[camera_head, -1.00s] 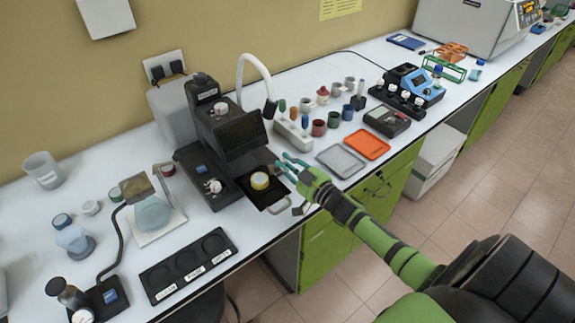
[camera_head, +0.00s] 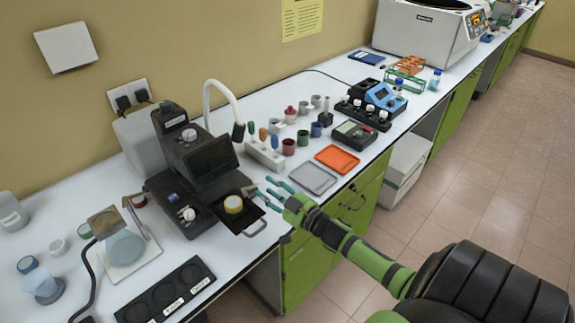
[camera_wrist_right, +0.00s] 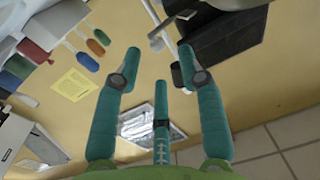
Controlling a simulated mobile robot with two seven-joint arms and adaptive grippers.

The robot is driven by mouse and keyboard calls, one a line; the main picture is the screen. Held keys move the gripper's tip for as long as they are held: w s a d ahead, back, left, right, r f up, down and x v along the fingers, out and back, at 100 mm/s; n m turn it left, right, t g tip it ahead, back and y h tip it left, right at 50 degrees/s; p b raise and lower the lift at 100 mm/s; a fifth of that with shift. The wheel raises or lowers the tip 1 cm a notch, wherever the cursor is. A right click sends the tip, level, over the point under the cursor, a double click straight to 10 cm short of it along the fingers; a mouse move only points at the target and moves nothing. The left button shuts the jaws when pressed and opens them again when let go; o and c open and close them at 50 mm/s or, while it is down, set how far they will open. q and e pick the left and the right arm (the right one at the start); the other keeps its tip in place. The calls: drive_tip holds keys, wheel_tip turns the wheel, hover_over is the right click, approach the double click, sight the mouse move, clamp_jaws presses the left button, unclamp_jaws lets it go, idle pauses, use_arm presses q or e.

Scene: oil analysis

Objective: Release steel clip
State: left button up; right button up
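My right gripper (camera_head: 268,192) is open, with its teal fingers spread and nothing between them. A grey metal loop (camera_head: 256,229), which may be the steel clip, sticks out at the tray's front, apart from the fingers. In the right wrist view, the open fingers (camera_wrist_right: 160,55) show below a grey metal part and a black plate (camera_wrist_right: 225,45). My left gripper is out of view.
A grey tray (camera_head: 313,177) and an orange tray (camera_head: 339,158) lie right of the gripper. A white rack (camera_head: 263,155) with coloured pieces stands behind it. A black three-well holder (camera_head: 168,294) lies at the front left. The counter edge is just below the gripper.

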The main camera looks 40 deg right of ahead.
drive_tip(key=s, duration=0.8)
drive_tip(key=shift+d+r, duration=0.15)
drive_tip(key=shift+d, duration=0.3)
drive_tip(key=s+a+f+m+g+h+b, duration=0.1)
drive_tip(key=s+f+g, duration=0.25)
drive_tip(key=f, duration=0.75)
drive_tip(key=s+f+g+h+b, duration=0.15)
drive_tip(key=s+f, duration=0.35)
drive_tip(key=f, duration=0.6)
drive_tip(key=s+a+f+m+g+h, duration=0.1)
drive_tip(key=s+f+g, duration=0.25)
drive_tip(key=f, duration=0.75)
drive_tip(key=s+a+f+n+g, duration=0.1)
drive_tip(key=s+a+f, duration=0.3)
drive_tip(key=s, duration=0.4)
drive_tip(key=s+a+f+n+g+b, duration=0.1)
drive_tip(key=s+a+f+g, duration=0.3)
drive_tip(key=s+f, duration=0.3)
drive_tip(key=s+a+f+n+g+b, duration=0.1)
drive_tip(key=s+a+f+g, duration=0.2)
drive_tip(key=s, duration=0.7)
wheel_tip(320, 180, down, 2)
drive_tip(key=shift+a+f+y, duration=0.25)
drive_tip(key=shift+a+y, duration=0.2)
drive_tip(key=shift+a, duration=0.45)
